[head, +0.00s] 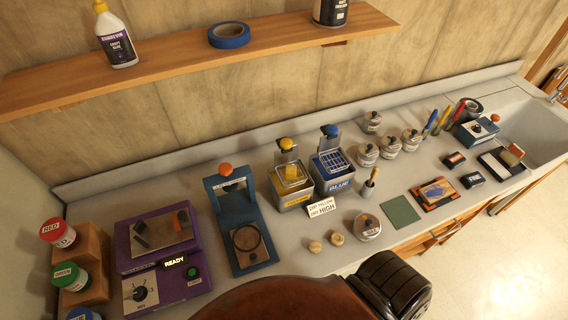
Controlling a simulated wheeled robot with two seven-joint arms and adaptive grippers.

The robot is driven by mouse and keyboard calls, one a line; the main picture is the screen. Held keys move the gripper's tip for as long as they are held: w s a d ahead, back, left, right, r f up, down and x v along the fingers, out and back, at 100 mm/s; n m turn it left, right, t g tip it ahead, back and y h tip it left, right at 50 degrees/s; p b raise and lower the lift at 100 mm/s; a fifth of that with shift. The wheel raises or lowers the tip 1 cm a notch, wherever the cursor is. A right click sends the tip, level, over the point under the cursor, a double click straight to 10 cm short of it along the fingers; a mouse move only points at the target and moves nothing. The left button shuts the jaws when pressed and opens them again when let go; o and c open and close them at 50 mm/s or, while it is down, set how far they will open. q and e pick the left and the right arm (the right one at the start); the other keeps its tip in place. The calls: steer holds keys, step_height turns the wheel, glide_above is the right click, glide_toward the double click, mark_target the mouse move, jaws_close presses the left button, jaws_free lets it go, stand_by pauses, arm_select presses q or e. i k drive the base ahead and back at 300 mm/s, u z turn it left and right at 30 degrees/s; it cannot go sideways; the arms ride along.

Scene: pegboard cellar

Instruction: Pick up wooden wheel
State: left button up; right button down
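Two small, pale wooden discs that look like wheels lie side by side near the front edge of the counter in the head view. The left wooden wheel (315,247) is slightly nearer to me. The right wooden wheel (337,239) is just beyond it, with a small gap between them. Nothing holds either one. Neither of my grippers is in view.
A lidded metal tin (368,228) stands just right of the wheels. A blue press stand (240,215) and a purple machine (162,255) stand to the left. Yellow (293,186) and blue (333,172) dip tanks and a small sign (321,205) stand behind. A green mat (400,211) lies right.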

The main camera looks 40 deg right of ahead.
mark_target(336, 239)
steer(key=z, duration=0.5)
steer(key=k, duration=1.15)
steer(key=z, duration=0.6)
steer(key=i, duration=0.9)
steer(key=z, duration=0.15)
steer(key=k, duration=0.35)
steer(key=u, duration=0.5)
